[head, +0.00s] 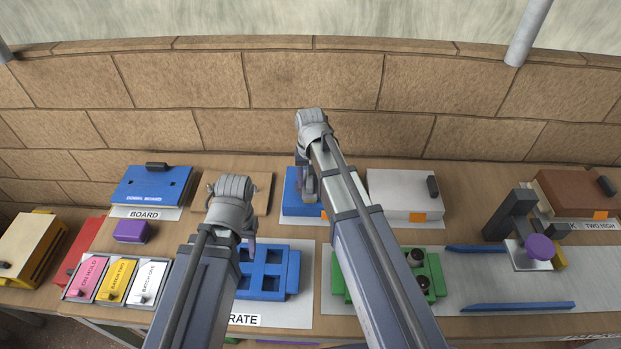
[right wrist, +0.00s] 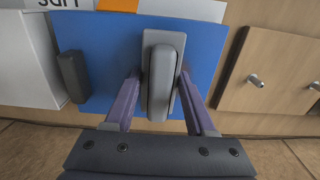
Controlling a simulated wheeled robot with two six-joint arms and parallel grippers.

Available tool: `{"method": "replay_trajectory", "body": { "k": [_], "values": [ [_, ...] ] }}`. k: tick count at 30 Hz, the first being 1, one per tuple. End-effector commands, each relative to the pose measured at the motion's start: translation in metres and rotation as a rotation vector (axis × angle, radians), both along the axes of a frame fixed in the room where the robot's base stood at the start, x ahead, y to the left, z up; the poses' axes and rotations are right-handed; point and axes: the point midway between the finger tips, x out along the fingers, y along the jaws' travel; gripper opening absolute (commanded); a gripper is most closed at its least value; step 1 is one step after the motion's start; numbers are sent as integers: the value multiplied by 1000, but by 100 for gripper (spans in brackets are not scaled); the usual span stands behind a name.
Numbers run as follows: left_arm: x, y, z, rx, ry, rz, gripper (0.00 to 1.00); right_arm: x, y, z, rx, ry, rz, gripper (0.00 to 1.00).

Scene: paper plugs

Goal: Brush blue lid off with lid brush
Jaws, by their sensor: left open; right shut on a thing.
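The blue lid (head: 291,187) lies flat on a box at the back middle of the table, partly hidden by my right arm in the head view. In the right wrist view the blue lid (right wrist: 215,45) fills the middle, with a dark handle (right wrist: 72,76) near its edge. A grey lid brush (right wrist: 161,80) is between the purple fingers of my right gripper (right wrist: 161,77), which is shut on it. The brush is over the blue lid; I cannot tell whether they touch. My left gripper (head: 248,249) is open and empty beside the blue crate (head: 283,270).
A white-lidded box (head: 398,188) stands to the right of the blue lid. A wooden board (head: 258,183) lies to its left. A green block (head: 434,268) with dark round pieces is in front. The brick wall (head: 283,130) rises close behind the table.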

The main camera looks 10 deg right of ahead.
Motion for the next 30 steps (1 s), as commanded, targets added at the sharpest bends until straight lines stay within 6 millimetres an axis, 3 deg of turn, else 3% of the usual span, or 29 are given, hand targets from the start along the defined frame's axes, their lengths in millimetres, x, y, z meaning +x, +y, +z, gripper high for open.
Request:
{"method": "replay_trajectory", "body": {
  "k": [13,30],
  "values": [
    [0,0,1,0,0,0,50,-33,9,1,1,5,1,3],
    [0,0,-1,0,0,0,50,-27,26,-1,2,3,1,3]
  ]
}}
